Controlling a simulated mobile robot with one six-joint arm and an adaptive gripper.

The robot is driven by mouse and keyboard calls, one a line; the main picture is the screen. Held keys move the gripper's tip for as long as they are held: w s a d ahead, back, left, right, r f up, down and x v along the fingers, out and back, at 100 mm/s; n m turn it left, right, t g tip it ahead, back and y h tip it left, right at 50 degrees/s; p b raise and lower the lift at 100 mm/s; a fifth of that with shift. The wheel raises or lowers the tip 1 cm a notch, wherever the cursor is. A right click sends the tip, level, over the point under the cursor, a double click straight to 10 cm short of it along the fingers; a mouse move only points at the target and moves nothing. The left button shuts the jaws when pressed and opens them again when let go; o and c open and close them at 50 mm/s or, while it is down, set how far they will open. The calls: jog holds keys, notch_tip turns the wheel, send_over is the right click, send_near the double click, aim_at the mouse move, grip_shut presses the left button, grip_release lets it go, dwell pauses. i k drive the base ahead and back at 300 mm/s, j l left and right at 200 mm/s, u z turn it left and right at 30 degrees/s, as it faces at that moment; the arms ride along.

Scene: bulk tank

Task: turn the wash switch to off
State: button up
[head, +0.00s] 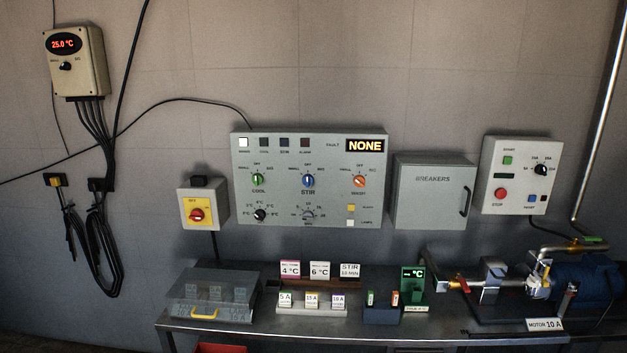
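The grey control panel (284,206) on the wall carries three coloured rotary knobs in a row. The green knob (257,180) is labelled COOL and the blue knob (308,181) is labelled STIR. The orange knob (359,181) is at the right, and its label is too small to read surely. Small position marks with OFF at the top sit around the knobs. I cannot make out a label reading wash anywhere. My gripper is not in view.
A yellow-faced box with a red switch (196,215) hangs left of the panel. A closed breaker box (433,185) and a pump control box (515,174) are at the right. Below, the bench (275,325) holds cards, a clear-lidded box (212,291) and a blue motor (583,282).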

aim_at(359, 180)
jog(key=i+j, duration=0.1)
jog(key=i, duration=0.35)
jog(key=i+j, duration=0.1)
jog(key=i, duration=0.35)
